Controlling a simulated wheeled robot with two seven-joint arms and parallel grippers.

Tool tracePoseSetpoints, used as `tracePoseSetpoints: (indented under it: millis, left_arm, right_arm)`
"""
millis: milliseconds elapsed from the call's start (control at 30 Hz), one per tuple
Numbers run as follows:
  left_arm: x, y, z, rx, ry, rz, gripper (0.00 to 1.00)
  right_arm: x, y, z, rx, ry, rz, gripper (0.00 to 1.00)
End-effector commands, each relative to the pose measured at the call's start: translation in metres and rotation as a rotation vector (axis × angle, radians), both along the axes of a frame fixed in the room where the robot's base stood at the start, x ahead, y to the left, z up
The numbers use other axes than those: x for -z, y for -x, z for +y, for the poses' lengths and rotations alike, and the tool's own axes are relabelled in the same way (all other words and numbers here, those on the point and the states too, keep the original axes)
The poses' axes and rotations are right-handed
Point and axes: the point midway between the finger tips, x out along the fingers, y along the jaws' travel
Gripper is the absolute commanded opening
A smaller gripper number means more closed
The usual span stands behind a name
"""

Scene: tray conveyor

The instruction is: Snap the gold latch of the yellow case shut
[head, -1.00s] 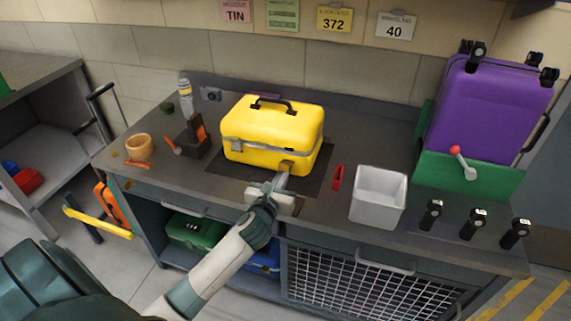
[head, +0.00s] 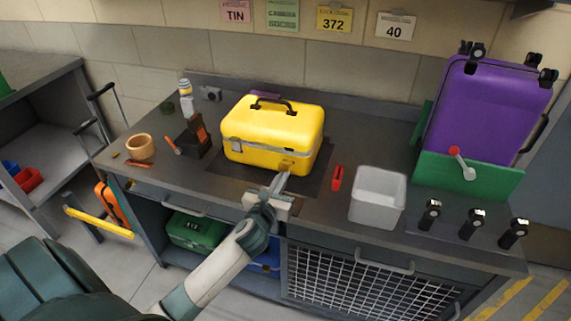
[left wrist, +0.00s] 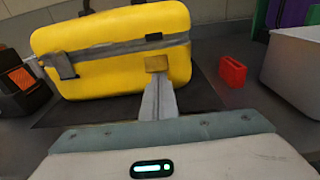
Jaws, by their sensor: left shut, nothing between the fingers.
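The yellow case (head: 262,140) stands on a dark mat with its lid down and its black handle on top. Its gold latch (head: 287,165) is on the right part of the front. In the left wrist view the gold latch (left wrist: 157,63) lies below the grey seam band, apart from a small dark catch (left wrist: 153,37) above it. A grey latch (left wrist: 60,66) is at the case's left. My left gripper (head: 283,177) is shut and empty. Its fingertips (left wrist: 158,80) are just in front of and below the gold latch; I cannot tell whether they touch it. My right gripper is out of view.
A red block (head: 337,178) and a white bin (head: 377,197) stand right of the case. A dark holder (head: 193,138), a tan ring (head: 140,147) and a bottle (head: 186,97) are at the left. A purple suitcase (head: 487,108) stands at the far right.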

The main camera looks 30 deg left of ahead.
Motion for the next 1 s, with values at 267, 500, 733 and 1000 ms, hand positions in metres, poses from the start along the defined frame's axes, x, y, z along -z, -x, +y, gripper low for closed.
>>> tracePoseSetpoints:
  millis: [267, 500, 733, 1000]
  left_arm:
    - [-0.0006, 0.0063, -0.0015, 0.0, 0.0, 0.0, 0.0]
    - [-0.0004, 0.0073, -0.0018, 0.0, 0.0, -0.001, 0.0]
    - [-0.0007, 0.0073, -0.0018, 0.0, 0.0, 0.0, 0.0]
    - [-0.0058, 0.0072, -0.0018, 0.0, 0.0, 0.0, 0.0]
  right_arm:
    - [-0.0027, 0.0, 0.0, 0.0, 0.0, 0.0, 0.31]
    - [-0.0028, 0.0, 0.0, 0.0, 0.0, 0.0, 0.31]
    - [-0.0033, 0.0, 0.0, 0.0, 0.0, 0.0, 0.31]
    - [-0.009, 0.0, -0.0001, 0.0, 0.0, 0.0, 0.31]
